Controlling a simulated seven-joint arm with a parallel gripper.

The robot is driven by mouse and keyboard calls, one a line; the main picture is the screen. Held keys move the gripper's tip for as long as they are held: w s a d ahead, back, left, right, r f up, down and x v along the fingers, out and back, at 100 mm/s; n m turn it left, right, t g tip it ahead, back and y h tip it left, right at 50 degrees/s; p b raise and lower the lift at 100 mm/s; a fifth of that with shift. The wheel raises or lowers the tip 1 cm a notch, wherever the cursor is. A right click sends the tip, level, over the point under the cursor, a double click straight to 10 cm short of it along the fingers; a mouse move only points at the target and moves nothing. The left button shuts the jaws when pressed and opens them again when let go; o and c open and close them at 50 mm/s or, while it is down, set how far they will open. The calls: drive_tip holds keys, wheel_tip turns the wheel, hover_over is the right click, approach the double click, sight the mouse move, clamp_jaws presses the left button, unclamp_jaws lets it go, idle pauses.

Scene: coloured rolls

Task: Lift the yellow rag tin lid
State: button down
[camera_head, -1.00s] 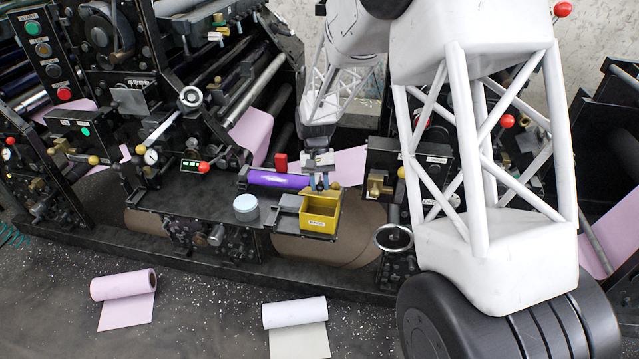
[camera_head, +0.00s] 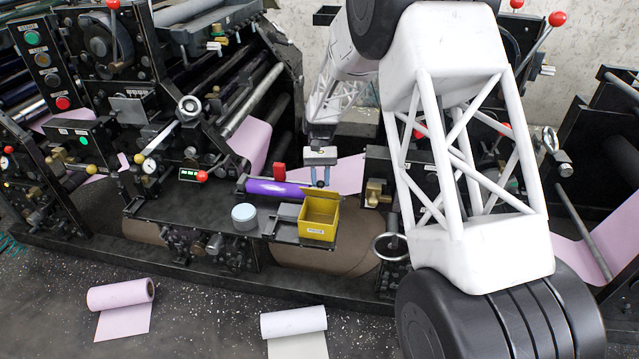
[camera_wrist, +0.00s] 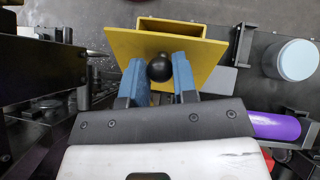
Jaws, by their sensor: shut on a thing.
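The yellow rag tin (camera_head: 318,233) sits at the front right of the dark machine shelf, its top open. Its yellow lid (camera_head: 333,197) stands tilted up along the tin's back edge. In the wrist view the lid (camera_wrist: 207,58) is a flat yellow plate with a round black knob (camera_wrist: 160,68), and part of the tin (camera_wrist: 180,23) shows beyond it. My gripper (camera_head: 319,183) is just behind the lid. Its blue fingers (camera_wrist: 158,73) are shut on the knob from both sides. The hinge is hidden.
A purple roll (camera_head: 275,188) lies behind the tin, and a pale blue round container (camera_head: 244,216) stands to its left. A red block (camera_head: 280,172) and a brass fitting (camera_head: 376,193) are near my gripper. Pink (camera_head: 121,295) and white (camera_head: 293,322) rolls lie on the floor.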

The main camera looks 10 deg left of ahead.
drive_tip(key=shift+w+r, duration=0.2)
drive_tip(key=shift+w, duration=0.55)
idle(0.9)
drive_tip(key=c, duration=0.9)
unclamp_jaws()
drive_tip(key=v, duration=0.7)
drive_tip(key=shift+w+r, duration=0.25)
drive_tip(key=shift+c, duration=0.3)
